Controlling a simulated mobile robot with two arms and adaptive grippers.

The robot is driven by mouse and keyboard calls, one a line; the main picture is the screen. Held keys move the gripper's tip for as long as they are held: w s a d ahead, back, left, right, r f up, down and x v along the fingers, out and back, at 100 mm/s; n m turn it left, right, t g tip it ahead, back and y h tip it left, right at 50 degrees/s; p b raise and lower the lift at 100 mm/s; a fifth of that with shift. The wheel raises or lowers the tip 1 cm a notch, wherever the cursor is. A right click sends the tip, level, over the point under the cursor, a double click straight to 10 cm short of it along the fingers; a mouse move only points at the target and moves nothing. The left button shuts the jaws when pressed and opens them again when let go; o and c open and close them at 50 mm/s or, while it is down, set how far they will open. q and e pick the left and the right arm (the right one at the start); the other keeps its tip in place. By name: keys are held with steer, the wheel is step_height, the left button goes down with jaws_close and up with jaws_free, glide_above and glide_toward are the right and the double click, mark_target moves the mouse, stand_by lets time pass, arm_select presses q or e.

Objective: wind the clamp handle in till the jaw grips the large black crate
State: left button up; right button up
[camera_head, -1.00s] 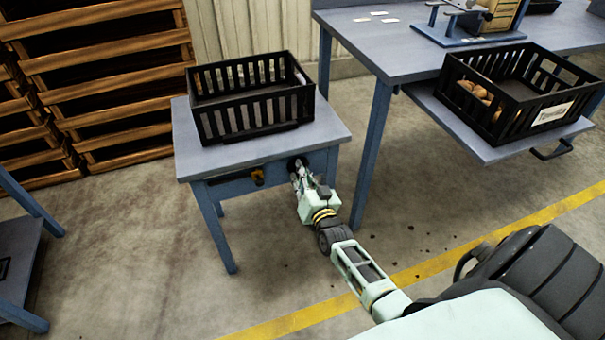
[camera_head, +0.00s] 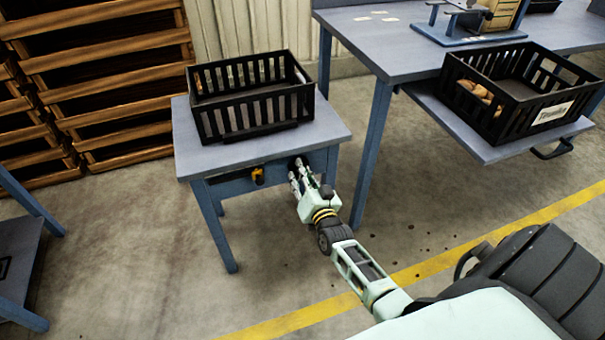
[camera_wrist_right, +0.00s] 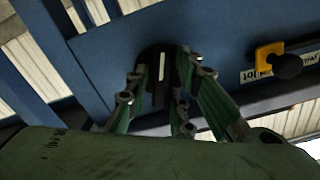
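The large black crate (camera_head: 254,108) sits upright on the small blue table (camera_head: 186,150) in the head view. My right gripper (camera_head: 298,170) is at the table's front, below the tabletop's right part. In the right wrist view its fingers (camera_wrist_right: 168,72) are apart, on either side of a narrow pale bar in front of a round black part (camera_wrist_right: 155,57) on the blue panel. I cannot tell whether they touch it. The handle is largely hidden by the gripper, and I cannot make out the jaw. My left gripper is not in view.
A yellow part with a black knob (camera_wrist_right: 287,66) is on the same panel, beside a partly readable label. A larger table (camera_head: 375,45) stands at right, with a crate of potatoes (camera_head: 510,120) on its lower shelf. Wooden racks (camera_head: 100,70) stand back left.

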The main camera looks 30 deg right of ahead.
steer(key=v, duration=1.2)
steer(key=shift+r, duration=0.1)
